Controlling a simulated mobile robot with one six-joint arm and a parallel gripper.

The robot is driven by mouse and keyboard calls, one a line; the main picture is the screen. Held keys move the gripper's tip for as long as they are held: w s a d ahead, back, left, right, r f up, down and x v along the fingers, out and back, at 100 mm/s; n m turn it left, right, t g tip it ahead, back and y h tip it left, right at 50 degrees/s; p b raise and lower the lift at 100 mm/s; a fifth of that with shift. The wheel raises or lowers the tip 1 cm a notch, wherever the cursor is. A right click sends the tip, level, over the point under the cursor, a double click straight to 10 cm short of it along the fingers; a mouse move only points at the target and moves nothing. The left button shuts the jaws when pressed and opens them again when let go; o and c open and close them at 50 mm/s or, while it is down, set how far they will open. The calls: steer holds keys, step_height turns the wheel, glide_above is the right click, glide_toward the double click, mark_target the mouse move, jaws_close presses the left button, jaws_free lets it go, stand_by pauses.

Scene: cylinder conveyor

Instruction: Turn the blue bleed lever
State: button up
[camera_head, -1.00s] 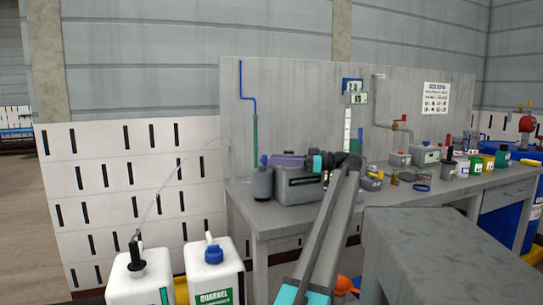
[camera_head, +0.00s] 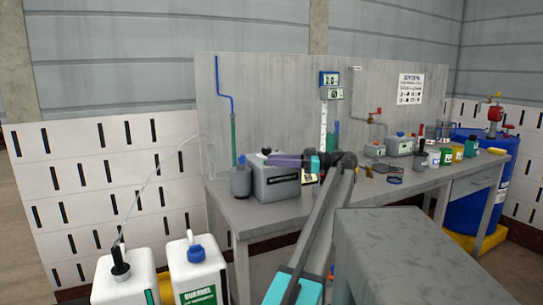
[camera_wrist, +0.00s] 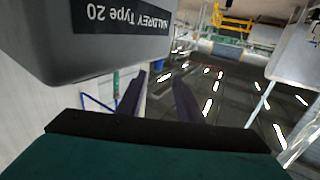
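I cannot pick out the blue bleed lever for certain. In the head view, a small blue part (camera_head: 242,160) stands on top of a grey cylinder (camera_head: 240,182) at the bench's left end, beside a grey box (camera_head: 275,184) with a black label. My gripper (camera_head: 271,160), with purple fingers, points left at the height of the box's top. In the wrist view, the fingers (camera_wrist: 160,92) are apart with nothing between them. The labelled box (camera_wrist: 90,40) fills the upper left there, upside down. The fingers partly cover the box's top in the head view.
A blue pipe (camera_head: 224,84) runs down the back panel (camera_head: 270,100) behind the box. Small boxes, cups and tools stand along the bench (camera_head: 260,222) to the right. Two white jugs (camera_head: 198,272) stand at the lower left. A blue drum (camera_head: 478,205) stands at the right.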

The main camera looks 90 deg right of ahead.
steer(key=shift+s+a+p, duration=0.1)
steer(key=shift+s+p, duration=1.05)
steer(key=shift+p, duration=0.4)
